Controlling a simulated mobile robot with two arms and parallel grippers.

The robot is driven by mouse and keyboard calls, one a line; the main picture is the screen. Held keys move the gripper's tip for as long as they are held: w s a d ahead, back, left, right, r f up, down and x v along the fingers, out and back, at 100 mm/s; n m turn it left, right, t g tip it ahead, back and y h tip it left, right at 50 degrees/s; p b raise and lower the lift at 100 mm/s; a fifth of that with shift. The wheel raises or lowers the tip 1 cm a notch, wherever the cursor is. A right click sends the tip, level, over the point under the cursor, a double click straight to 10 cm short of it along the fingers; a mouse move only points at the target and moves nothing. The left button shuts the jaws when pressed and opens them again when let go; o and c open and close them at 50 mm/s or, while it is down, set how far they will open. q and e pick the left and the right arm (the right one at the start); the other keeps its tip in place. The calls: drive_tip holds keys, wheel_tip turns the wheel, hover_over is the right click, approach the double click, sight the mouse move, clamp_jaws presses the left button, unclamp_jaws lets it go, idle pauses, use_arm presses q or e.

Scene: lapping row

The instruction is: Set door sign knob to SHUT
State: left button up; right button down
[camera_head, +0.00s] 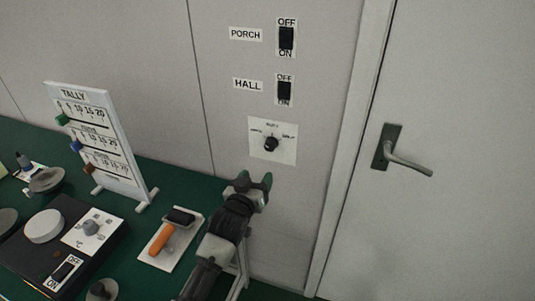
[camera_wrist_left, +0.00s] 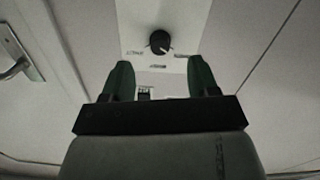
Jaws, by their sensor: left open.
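The door sign knob (camera_head: 270,143) is a small black dial on a white plate (camera_head: 286,155) fixed to the wall. Small labels stand left, above and right of it, too small to read surely. In the left wrist view the knob (camera_wrist_left: 160,42) shows upside down, with a pale mark toward its lower right; I cannot tell its exact setting. My left gripper (camera_head: 255,183) is open and empty, below the plate and apart from the knob. In the wrist view its green fingers (camera_wrist_left: 161,75) stand either side of the knob's line. My right gripper is not in view.
Above are the PORCH switch (camera_head: 286,38) and HALL switch (camera_head: 284,91). A door with a lever handle (camera_head: 405,163) is at right. On the green table (camera_head: 180,178) are a TALLY board (camera_head: 98,138), an orange-handled lever plate (camera_head: 166,239) and a black control box (camera_head: 62,240).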

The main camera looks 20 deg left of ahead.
sight(269, 147)
use_arm(q)
drive_tip(key=shift+t, duration=0.3)
drive_tip(key=w, duration=0.3)
drive_tip(key=w+r, duration=0.1)
drive_tip(key=w, duration=0.2)
drive_tip(key=w+r, duration=0.1)
drive_tip(key=w, duration=0.2)
drive_tip(key=shift+w+r, duration=0.2)
drive_tip(key=shift+r, duration=0.05)
drive_tip(key=shift+w, duration=0.75)
drive_tip(key=c, duration=0.9)
